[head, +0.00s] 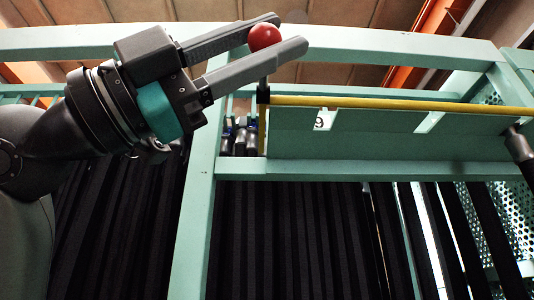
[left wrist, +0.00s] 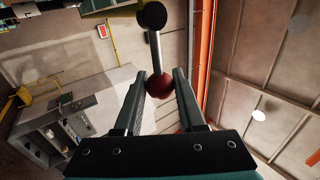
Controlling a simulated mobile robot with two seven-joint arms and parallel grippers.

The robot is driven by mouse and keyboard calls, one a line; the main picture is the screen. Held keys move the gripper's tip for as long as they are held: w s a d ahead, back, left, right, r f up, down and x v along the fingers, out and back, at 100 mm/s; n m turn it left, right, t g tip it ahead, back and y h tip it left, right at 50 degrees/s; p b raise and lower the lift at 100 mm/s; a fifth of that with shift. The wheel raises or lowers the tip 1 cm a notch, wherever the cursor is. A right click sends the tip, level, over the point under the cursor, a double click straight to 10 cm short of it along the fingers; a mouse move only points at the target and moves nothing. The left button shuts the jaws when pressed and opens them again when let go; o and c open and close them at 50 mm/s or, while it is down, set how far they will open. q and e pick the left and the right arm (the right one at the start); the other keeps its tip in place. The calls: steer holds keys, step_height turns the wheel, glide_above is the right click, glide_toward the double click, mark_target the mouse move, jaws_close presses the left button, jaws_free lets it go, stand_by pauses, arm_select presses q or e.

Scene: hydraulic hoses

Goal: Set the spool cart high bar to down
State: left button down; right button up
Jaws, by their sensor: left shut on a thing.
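The spool cart's green frame (head: 370,42) fills the head view. A yellow bar (head: 400,103) runs level along the top edge of a green panel. At its left end is a black fitting (head: 263,93), with a short stem rising to a red ball knob (head: 264,37). My left gripper (head: 286,32) is shut on the red knob, with one finger on each side. In the left wrist view the knob (left wrist: 159,85) sits between the fingertips, and its metal rod (left wrist: 156,52) leads to a black end (left wrist: 152,15). My right gripper is not in view.
Black hoses (head: 290,240) hang below the frame's lower rail. A dark rod (head: 520,148) shows at the right edge beside perforated panels. The left wrist view shows open space up to the ceiling and an orange beam (left wrist: 203,50).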

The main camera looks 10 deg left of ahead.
arm_select(q)
steer(key=shift+d+f, duration=0.2)
steer(key=shift+f, duration=0.1)
steer(key=c, duration=0.8)
jaws_free()
steer(key=shift+c, duration=0.2)
steer(key=shift+o, duration=0.4)
steer(key=shift+a+r, duration=0.1)
steer(key=shift+a, duration=0.05)
steer(key=b+v, duration=0.4)
steer(key=v, duration=1.1)
steer(key=shift+a, duration=0.15)
